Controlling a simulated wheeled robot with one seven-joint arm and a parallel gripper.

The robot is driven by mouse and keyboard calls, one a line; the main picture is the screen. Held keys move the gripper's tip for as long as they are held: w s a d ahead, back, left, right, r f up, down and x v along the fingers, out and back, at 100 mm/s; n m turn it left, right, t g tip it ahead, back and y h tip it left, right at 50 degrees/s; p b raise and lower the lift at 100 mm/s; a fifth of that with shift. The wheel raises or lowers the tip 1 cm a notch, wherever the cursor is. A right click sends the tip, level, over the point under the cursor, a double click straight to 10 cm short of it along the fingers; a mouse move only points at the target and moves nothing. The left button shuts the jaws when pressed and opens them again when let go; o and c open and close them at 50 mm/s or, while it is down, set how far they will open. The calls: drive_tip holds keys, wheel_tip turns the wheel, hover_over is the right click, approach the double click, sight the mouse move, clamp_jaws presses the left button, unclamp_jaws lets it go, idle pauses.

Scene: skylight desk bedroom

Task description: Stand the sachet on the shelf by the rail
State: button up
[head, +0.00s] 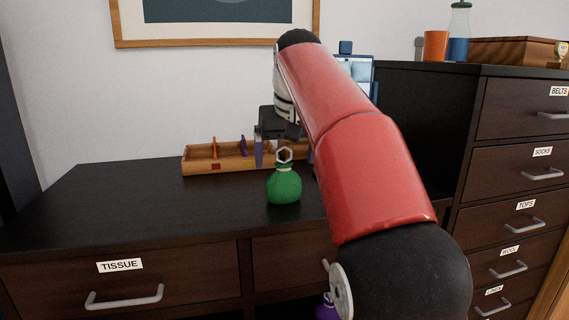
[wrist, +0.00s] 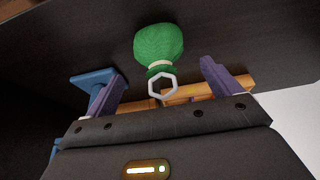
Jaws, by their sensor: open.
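A green, round sachet (head: 284,188) with a tied neck and a pale hexagonal ring on top stands upright on the dark desk top, near its front edge. It also shows in the wrist view (wrist: 160,45), with the ring toward my gripper. My gripper (head: 284,153) is open, pointing down just above the sachet. Its two purple fingers stand apart on either side of the ring, with gaps between, in the wrist view (wrist: 162,72). I cannot make out a shelf with a rail for certain.
A wooden rack (head: 200,165) with upright dividers lies behind the sachet. A dark drawer cabinet (head: 470,140) rises at right, holding an orange cup (head: 436,46), a bottle (head: 459,30) and a wooden box (head: 510,51). A purple object (head: 327,311) shows below the desk. The desk's left is clear.

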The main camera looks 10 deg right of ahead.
drive_tip(key=shift+p+v, duration=0.35)
drive_tip(key=shift+v, duration=1.5)
